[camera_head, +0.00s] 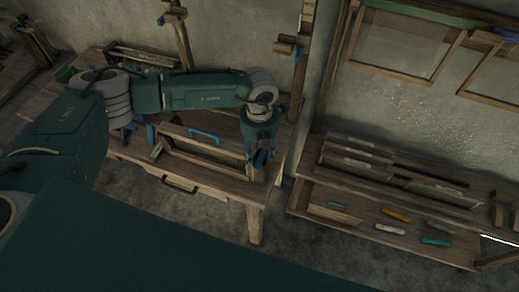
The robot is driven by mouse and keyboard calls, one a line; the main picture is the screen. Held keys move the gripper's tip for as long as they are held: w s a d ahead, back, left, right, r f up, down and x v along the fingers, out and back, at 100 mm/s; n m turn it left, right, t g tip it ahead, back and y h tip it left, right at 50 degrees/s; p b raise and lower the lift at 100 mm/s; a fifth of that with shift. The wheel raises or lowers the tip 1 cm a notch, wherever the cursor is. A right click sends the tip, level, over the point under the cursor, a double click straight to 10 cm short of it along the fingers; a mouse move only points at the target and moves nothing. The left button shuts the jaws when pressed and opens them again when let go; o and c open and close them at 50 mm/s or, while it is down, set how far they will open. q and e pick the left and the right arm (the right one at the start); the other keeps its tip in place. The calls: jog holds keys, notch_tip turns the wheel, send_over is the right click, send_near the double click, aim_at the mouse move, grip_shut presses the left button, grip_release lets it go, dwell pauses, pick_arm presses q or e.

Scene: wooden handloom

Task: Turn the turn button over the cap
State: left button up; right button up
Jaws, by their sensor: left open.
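My left gripper (262,158) points down at the right end of a long wooden frame (205,160) on the wooden table, in the head view. It is open, and its dark fingers are close to the end post of that frame; I cannot tell whether they touch it. The turn button and the cap are too small or hidden by the gripper to make out. My right gripper is not in view.
The wooden table (223,185) has a drawer with a dark handle (179,185). A blue handle-like piece (204,136) lies behind the frame. At right, a low wooden shelf (375,246) holds several coloured pieces, including a yellow one (396,214). Bare floor lies between.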

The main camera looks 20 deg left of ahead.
pick_arm(q)
jog(key=shift+f, duration=0.1)
grip_shut()
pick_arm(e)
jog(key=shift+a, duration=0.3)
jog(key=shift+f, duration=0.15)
